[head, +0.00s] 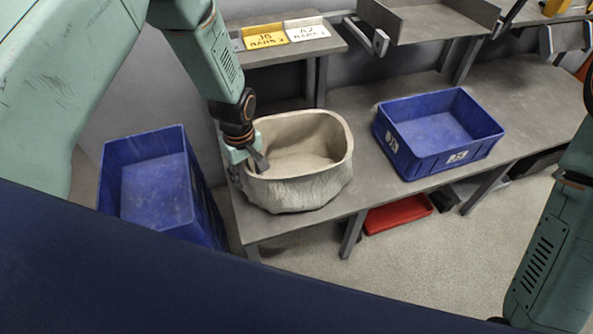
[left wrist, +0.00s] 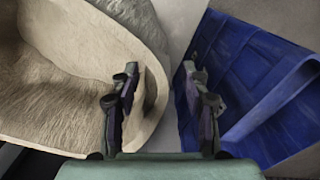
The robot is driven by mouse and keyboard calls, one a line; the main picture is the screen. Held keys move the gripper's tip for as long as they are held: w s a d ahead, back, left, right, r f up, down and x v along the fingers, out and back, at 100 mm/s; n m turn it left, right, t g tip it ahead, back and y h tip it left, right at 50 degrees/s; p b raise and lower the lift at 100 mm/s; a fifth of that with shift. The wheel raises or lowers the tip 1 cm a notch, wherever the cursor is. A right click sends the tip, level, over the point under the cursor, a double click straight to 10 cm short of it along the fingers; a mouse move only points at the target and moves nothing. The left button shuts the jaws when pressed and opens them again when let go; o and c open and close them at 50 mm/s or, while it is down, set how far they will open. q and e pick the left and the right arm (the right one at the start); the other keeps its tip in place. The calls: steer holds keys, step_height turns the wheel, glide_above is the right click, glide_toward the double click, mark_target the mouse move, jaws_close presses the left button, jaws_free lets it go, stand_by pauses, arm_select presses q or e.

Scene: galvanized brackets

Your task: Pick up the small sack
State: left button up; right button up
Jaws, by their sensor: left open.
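The small sack (head: 300,188) is a beige, open-topped, rough-sided sack standing upright on the grey bench, with an empty-looking inside. It fills the left of the left wrist view (left wrist: 55,75). My left gripper (head: 248,163) is at the sack's left rim, pointing down. In the left wrist view my left gripper (left wrist: 162,108) is open; one finger overlaps the sack's inside and the other lies on its outer side, with the rim showing between them. I cannot tell whether the fingers touch the sack. My right gripper is not in view.
A blue bin (head: 112,190) stands low at the left, beside the bench (head: 375,185). Another blue bin (head: 440,160) sits on the bench to the right of the sack. A red tray (head: 398,214) lies below. A shelf with yellow and white labels (head: 265,38) is behind.

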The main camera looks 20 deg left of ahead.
mark_target(253, 187)
arm_select(q)
steer(key=f, duration=0.2)
steer(key=f+b, duration=0.2)
steer(key=f, duration=0.1)
steer(key=shift+d+f, duration=0.35)
steer(key=shift+d, duration=0.05)
jaws_close()
steer(key=shift+r, duration=0.1)
stand_by(0.3)
steer(key=shift+w+r, duration=0.1)
steer(key=shift+r, duration=0.05)
